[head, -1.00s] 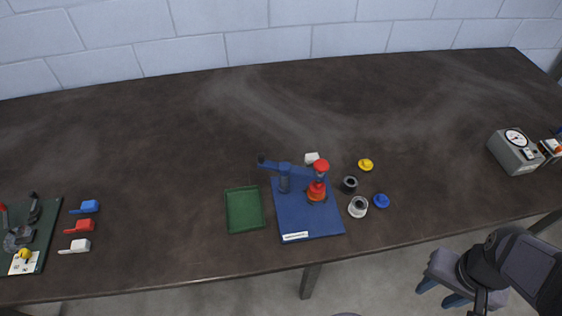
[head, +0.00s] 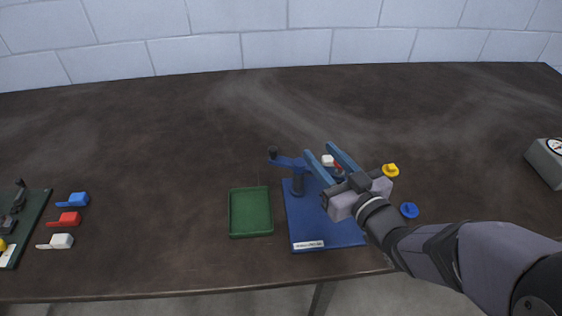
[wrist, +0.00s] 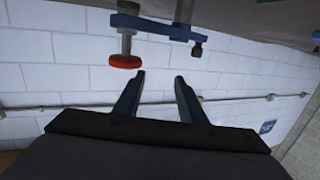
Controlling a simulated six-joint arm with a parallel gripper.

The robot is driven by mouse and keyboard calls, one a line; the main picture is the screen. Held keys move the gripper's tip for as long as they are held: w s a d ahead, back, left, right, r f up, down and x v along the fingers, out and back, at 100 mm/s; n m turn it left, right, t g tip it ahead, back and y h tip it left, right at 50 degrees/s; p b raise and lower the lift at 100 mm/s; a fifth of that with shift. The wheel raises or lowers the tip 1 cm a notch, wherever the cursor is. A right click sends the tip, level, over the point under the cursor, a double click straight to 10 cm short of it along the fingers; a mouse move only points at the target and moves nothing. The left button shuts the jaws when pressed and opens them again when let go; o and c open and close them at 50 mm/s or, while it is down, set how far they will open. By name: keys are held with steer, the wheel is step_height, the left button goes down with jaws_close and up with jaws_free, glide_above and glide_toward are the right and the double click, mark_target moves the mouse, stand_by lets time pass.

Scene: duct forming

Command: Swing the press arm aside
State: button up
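The press stands on a blue base plate (head: 306,228). Its blue press arm (head: 290,162) sits on a post (head: 297,185), with a black knob (head: 272,152) at its left end. My gripper (head: 319,150) is over the press from the right, fingers apart and empty, and hides the press arm's right end. A bit of red (head: 338,166) shows between the fingers. In the wrist view the press arm (wrist: 155,27) and red knob (wrist: 125,61) appear beyond the open fingertips (wrist: 160,75), apparently not between them.
A green tray (head: 250,213) lies left of the plate. A white piece (head: 327,160) is behind the press, and yellow (head: 391,170) and blue (head: 410,210) caps are to its right. Blue, red and white handled pieces lie far left. The back of the table is clear.

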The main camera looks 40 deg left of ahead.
steer(key=n+y+b, duration=0.1)
glide_toward(275, 153)
steer(key=x, duration=0.4)
steer(key=shift+w+a+r+g, duration=0.1)
steer(key=shift+w+a+g, duration=0.1)
steer(key=shift+g, duration=0.1)
steer(key=shift+p+x, duration=0.85)
steer(key=shift+x, duration=2.5)
steer(key=shift+c, duration=0.2)
jaws_close()
